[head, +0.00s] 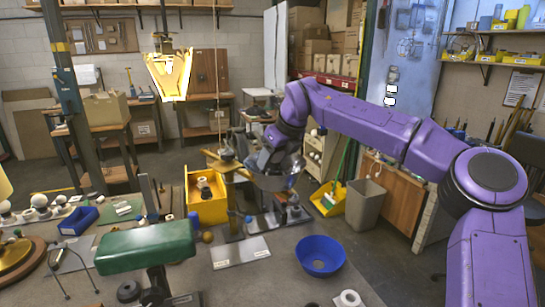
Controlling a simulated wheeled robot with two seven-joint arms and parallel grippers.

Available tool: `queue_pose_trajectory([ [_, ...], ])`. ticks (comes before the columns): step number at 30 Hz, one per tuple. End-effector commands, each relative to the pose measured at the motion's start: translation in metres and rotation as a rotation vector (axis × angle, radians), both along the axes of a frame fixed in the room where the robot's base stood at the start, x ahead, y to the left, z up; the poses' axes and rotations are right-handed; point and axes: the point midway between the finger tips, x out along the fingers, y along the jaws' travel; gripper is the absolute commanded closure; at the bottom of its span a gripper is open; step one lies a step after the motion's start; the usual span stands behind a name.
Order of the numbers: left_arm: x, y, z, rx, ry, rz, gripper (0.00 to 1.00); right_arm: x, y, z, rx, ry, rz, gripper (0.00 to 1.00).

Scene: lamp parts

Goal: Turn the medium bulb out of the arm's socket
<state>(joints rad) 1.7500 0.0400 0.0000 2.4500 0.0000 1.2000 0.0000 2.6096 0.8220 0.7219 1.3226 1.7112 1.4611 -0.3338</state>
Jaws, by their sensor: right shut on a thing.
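My right gripper (263,167), dark grey on a purple arm, reaches in from the right to the lamp arm's head. It is shut at a grey metal shade (284,182) above the bench. A thin brass-coloured lamp arm (224,164) meets the shade from the left. The medium bulb and the socket are hidden by the gripper and the shade, so I cannot see the grip itself or how far the bulb sits in the socket. My left gripper is not in view.
A yellow bin (206,203) stands left of the shade, and a blue bowl (320,256) stands on the bench at front right. A green lamp head (147,245) rises in front. Several bulbs (40,201) line the left side. The bench right of the bowl is mostly clear.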

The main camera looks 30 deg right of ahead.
Motion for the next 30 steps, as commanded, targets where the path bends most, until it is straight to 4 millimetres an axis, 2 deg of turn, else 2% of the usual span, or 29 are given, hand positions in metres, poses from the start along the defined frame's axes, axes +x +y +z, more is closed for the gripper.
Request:
queue_pose_trajectory([
  [30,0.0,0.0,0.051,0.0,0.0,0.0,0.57,-0.001,0.003,0.004,0.0,0.0,0.262,0.71],
])
